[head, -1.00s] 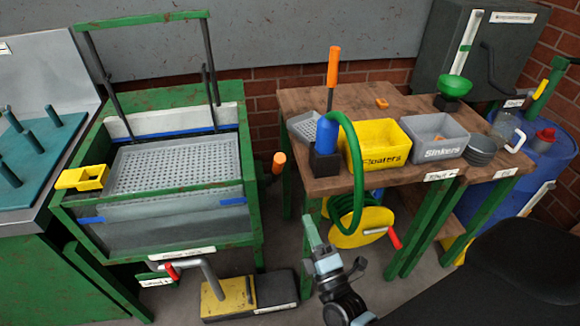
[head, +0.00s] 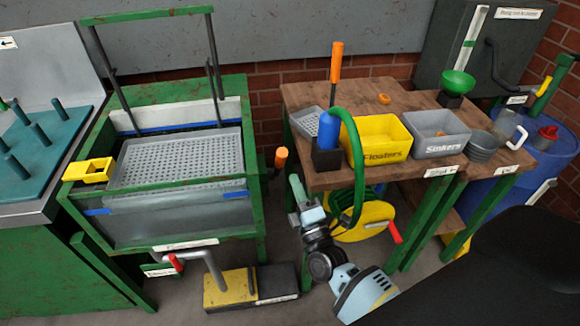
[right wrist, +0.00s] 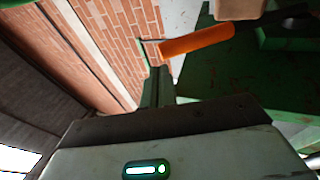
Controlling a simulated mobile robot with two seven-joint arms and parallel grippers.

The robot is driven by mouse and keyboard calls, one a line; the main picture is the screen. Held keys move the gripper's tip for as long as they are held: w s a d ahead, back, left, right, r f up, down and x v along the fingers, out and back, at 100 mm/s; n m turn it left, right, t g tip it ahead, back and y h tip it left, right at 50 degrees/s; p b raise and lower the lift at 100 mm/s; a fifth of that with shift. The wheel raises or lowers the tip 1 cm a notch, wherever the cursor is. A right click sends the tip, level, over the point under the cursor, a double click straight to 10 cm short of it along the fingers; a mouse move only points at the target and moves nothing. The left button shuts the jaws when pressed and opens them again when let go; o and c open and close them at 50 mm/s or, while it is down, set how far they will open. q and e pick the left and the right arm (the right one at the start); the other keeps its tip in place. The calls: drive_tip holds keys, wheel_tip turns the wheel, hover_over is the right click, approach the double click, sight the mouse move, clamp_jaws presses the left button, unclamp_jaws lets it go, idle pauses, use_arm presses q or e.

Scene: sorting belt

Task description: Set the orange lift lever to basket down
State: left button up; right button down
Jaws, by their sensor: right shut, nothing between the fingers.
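The grey perforated basket (head: 180,160) sits high in the tank, near the rim. My right gripper (head: 294,182) is shut and empty, just below and right of the lever's grip. I see no clear contact between them. My left gripper is not in view.
The wooden table (head: 300,95) with a yellow Floaters bin (head: 385,155) and a grey Sinkers bin (head: 443,149) stands right of the lever. A green hose (head: 359,170) hangs close to my right arm. A yellow-and-black pedal (head: 230,289) lies on the floor.

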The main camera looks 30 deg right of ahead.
sight(285, 157)
drive_tip(key=shift+x, duration=2.45)
drive_tip(key=shift+w, duration=0.15)
